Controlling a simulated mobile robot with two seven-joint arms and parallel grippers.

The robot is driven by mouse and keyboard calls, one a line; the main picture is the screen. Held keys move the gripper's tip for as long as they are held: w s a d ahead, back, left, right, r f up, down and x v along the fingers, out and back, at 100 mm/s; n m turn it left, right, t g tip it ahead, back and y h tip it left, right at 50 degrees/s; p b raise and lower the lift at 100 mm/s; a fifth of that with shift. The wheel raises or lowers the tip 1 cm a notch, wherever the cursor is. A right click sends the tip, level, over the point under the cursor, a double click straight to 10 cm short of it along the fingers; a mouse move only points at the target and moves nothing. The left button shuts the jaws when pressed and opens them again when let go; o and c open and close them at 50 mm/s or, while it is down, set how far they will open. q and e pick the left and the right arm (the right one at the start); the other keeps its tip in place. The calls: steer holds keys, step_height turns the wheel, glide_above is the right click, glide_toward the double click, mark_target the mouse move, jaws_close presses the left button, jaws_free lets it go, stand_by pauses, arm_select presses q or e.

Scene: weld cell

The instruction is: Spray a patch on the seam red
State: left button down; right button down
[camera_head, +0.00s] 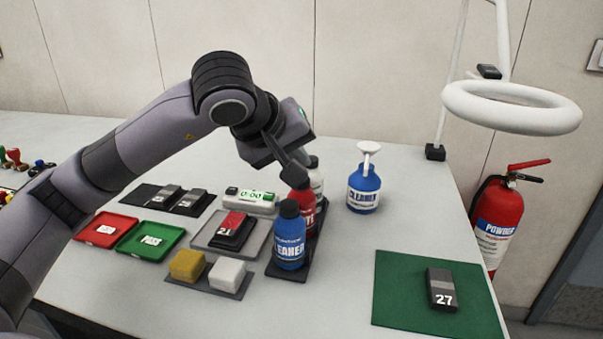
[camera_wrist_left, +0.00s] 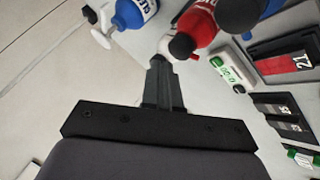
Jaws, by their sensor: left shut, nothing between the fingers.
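A red spray can (camera_head: 301,199) stands in a dark rack (camera_head: 291,268) between a blue bottle marked CLEANER (camera_head: 290,240) and a white can (camera_head: 317,180). In the left wrist view the red can (camera_wrist_left: 201,24) shows a black cap. A plate marked 21 (camera_head: 231,229) lies in a grey tray (camera_head: 204,242), with a red patch on its upper part; it also shows in the wrist view (camera_wrist_left: 289,65). My left gripper (camera_head: 297,181) is shut and empty, fingertips close to the tops of the red and white cans. I cannot tell whether they touch. My right gripper is not in view.
A blue spray bottle (camera_head: 364,190) stands behind right. A plate marked 27 (camera_head: 441,289) lies on a green mat (camera_head: 399,280). Red (camera_head: 88,235) and green (camera_head: 132,249) trays, a timer (camera_head: 256,198) and two sponges (camera_head: 187,264) surround the grey tray.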

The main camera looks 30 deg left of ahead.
arm_select(q)
steer(key=shift+r+p, duration=1.85)
steer(key=shift+r, duration=0.7)
